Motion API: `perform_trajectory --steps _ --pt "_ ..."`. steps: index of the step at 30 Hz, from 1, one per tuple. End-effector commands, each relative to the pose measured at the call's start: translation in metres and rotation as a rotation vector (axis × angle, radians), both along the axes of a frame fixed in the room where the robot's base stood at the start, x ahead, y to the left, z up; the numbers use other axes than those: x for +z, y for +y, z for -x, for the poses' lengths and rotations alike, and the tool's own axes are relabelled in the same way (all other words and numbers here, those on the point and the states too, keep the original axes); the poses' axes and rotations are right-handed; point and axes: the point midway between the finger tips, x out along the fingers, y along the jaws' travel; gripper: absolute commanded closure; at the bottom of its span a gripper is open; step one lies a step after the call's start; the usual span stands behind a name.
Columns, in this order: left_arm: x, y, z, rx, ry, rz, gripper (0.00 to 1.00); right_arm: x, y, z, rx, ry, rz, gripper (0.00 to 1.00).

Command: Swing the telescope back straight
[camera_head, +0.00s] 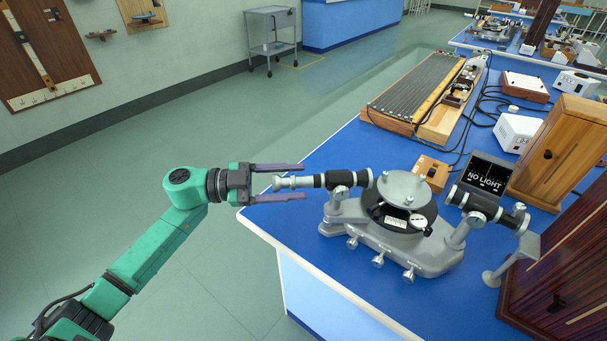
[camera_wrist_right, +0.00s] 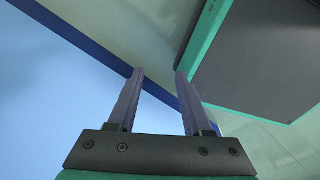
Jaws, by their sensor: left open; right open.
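The spectrometer (camera_head: 390,225) stands on the blue bench top, with a round table on a dark disc at its middle. Its telescope (camera_head: 320,180), a black and silver tube, points left past the bench edge. A second tube (camera_head: 490,208) is on the right side of the spectrometer. My left gripper (camera_head: 303,182) is open, its two purple fingers on either side of the telescope's silver left end; I cannot tell whether they touch it. My right gripper (camera_wrist_right: 158,75) shows in the right wrist view, open and with nothing between its fingers.
A small display (camera_head: 487,178) reads "NO LIGHT" behind the spectrometer. A wooden box (camera_head: 560,150), a dark wood cabinet (camera_head: 570,270) and a long wire board (camera_head: 415,95) stand on the bench (camera_head: 330,145). Open floor lies left of the bench.

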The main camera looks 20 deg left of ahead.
Motion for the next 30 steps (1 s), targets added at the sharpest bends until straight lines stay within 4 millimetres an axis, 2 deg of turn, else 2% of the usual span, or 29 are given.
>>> perform_trajectory --steps 3,6,13,15,18,30 --pt "0.002 -0.017 -0.007 0.002 0.000 0.003 0.39 0.006 0.005 -0.009 -0.001 -0.016 -0.008 0.50" --pt "0.000 -0.024 -0.009 0.000 0.001 0.000 0.39 0.006 0.010 -0.010 -0.002 -0.016 -0.014 0.50" --pt "-0.001 -0.025 -0.010 0.001 0.001 0.000 0.39 0.005 0.014 -0.009 -0.001 -0.015 -0.019 0.50" --pt "-0.001 -0.025 -0.010 0.001 0.001 0.000 0.66 0.005 0.014 -0.008 0.000 -0.014 -0.019 0.50" --pt "-0.001 -0.025 -0.009 0.001 0.001 0.001 1.00 0.005 0.013 -0.007 0.000 -0.012 -0.018 0.50" --pt "0.000 -0.024 -0.009 0.001 0.001 0.001 1.00 0.005 0.008 -0.006 0.002 -0.010 -0.010 0.50"
